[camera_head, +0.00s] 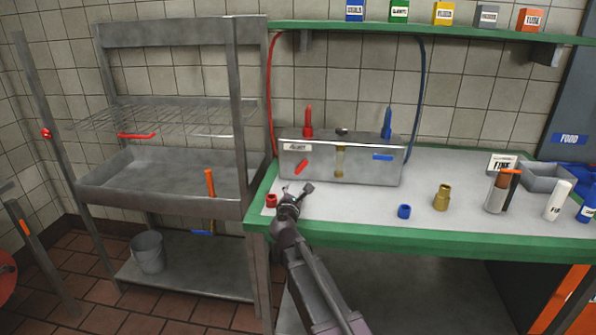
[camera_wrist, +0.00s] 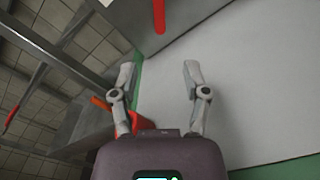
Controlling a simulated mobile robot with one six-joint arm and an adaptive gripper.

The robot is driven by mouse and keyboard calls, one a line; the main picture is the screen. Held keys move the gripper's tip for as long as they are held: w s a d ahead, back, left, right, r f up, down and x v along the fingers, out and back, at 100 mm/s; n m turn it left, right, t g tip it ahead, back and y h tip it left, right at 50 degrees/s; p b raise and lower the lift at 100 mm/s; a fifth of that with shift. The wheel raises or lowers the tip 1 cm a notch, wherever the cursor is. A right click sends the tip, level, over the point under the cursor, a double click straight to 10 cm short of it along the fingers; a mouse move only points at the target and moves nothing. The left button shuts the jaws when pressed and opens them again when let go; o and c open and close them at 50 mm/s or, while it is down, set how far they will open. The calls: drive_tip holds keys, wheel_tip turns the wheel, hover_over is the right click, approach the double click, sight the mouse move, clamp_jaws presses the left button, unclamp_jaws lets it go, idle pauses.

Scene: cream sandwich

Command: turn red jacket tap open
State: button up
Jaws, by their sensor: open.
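The red jacket tap is a short red lever (camera_head: 301,167) on the front left of the grey metal box (camera_head: 320,172), tilted with its upper end to the right. In the wrist view the red lever (camera_wrist: 159,15) shows at the top, beyond the fingertips and roughly centred between them. My gripper (camera_head: 297,190) is open and empty, low in front of the box's left part, over the worktop. Its two fingers (camera_wrist: 158,70) are apart in the wrist view, with nothing between them. I cannot tell its exact gap to the lever.
A red fitting (camera_head: 271,200) sits left of my gripper, near the worktop's edge. A blue lever (camera_head: 382,157) is on the box's right side. A blue cap (camera_head: 404,211) and a brass fitting (camera_head: 442,197) stand to the right. A metal rack (camera_head: 165,205) stands left.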

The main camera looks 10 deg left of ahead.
sight(300, 169)
drive_tip(key=shift+w+d, duration=0.15)
drive_tip(key=shift+w, duration=3.3)
drive_tip(key=shift+w+d, duration=0.1)
drive_tip(key=shift+w, duration=3.3)
clamp_jaws()
